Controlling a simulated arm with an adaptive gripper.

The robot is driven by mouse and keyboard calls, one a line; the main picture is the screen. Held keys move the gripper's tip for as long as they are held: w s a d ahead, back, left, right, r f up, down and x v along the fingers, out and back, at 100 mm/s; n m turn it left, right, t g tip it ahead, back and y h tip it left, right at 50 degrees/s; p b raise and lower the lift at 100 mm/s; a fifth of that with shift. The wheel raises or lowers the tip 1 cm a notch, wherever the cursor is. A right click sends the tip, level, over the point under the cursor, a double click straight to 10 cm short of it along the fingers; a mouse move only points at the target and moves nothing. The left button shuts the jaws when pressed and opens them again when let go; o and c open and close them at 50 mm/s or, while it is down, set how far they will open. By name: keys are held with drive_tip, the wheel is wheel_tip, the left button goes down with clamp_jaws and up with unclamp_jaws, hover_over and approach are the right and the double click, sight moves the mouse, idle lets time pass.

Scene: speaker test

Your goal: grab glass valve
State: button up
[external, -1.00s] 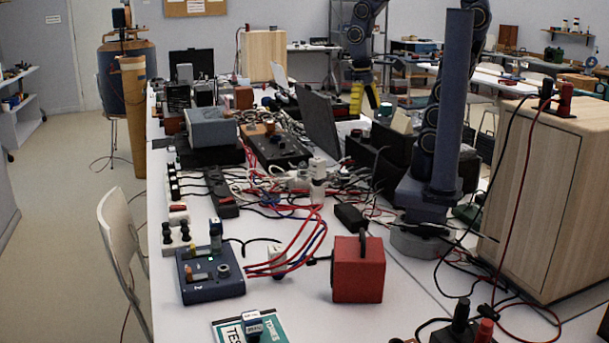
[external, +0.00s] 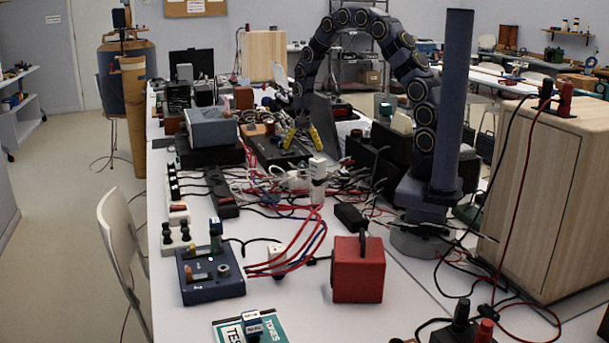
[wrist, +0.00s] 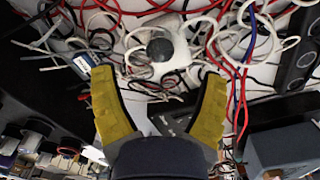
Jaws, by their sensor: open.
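My gripper (external: 302,137) is open and empty above the cluttered middle of the bench, its yellow fingers pointing down. In the wrist view the two fingers of my gripper (wrist: 158,80) are spread wide with nothing between them. I cannot identify the glass valve for certain. A pale upright piece (external: 318,172) stands among the cables, to the right of and nearer the camera than my gripper. In the wrist view a dark round-topped piece on a white base (wrist: 160,48) lies ahead of the fingertips; I cannot tell whether it is the same piece.
Red, blue, white and black cables (external: 285,205) tangle around the bench middle. A dark instrument panel (external: 268,150) lies left of my gripper. A red box (external: 358,270) and a blue box (external: 210,275) stand nearer.

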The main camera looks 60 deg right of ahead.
sight(303, 161)
wheel_tip(303, 161, down, 2)
drive_tip(key=f, duration=0.5)
drive_tip(key=shift+w+d, duration=0.15)
drive_tip(key=shift+d, duration=0.05)
drive_tip(key=shift+r, duration=0.1)
drive_tip(key=c, duration=1.2)
